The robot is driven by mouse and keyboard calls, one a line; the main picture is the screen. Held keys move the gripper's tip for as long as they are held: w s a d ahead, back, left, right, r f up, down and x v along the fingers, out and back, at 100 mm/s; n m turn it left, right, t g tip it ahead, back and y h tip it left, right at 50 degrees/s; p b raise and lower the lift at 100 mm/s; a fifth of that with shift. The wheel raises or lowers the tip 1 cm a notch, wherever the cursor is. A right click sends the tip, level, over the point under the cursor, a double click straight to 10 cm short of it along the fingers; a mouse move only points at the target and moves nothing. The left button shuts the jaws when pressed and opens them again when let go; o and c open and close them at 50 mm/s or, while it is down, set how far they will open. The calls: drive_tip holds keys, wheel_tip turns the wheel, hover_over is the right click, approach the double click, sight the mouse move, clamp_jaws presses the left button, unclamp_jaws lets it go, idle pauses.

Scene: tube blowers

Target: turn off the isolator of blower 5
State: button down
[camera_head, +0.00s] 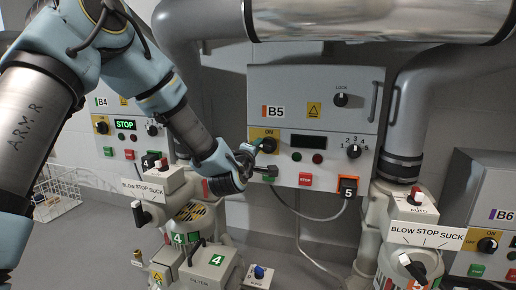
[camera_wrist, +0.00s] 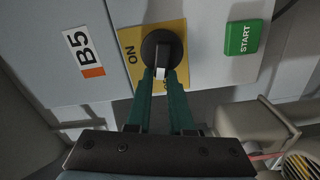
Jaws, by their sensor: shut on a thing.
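The blower 5 cabinet (camera_head: 309,95) has its isolator, a black rotary knob (camera_wrist: 161,48) on a yellow plate (camera_wrist: 129,40). The same isolator shows in the head view (camera_head: 268,145), partly behind my gripper (camera_head: 254,157). In the wrist view my gripper (camera_wrist: 161,78) has its two green fingers closed on the knob's handle. The knob's white mark lies between the fingertips and points down in that view, towards partly hidden letters that seem to be OFF. ON is at the plate's left side there. The B5 display (camera_head: 313,142) is dark.
A green START button (camera_wrist: 243,37) is close to the isolator. The B4 cabinet (camera_head: 118,125) with a lit STOP display is left, the B6 cabinet (camera_head: 490,215) right. Valves with BLOW STOP SUCK labels (camera_head: 143,189) and pipes stand below and in front of the cabinets.

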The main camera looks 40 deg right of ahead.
drive_tip(key=shift+f+n, duration=0.35)
drive_tip(key=shift+n, duration=1.25)
drive_tip(key=c, duration=0.8)
unclamp_jaws()
drive_tip(key=shift+a, duration=0.1)
drive_tip(key=p+v, duration=0.2)
drive_tip(key=v, duration=0.8)
drive_tip(key=shift+s+a, duration=0.15)
drive_tip(key=shift+a, duration=0.15)
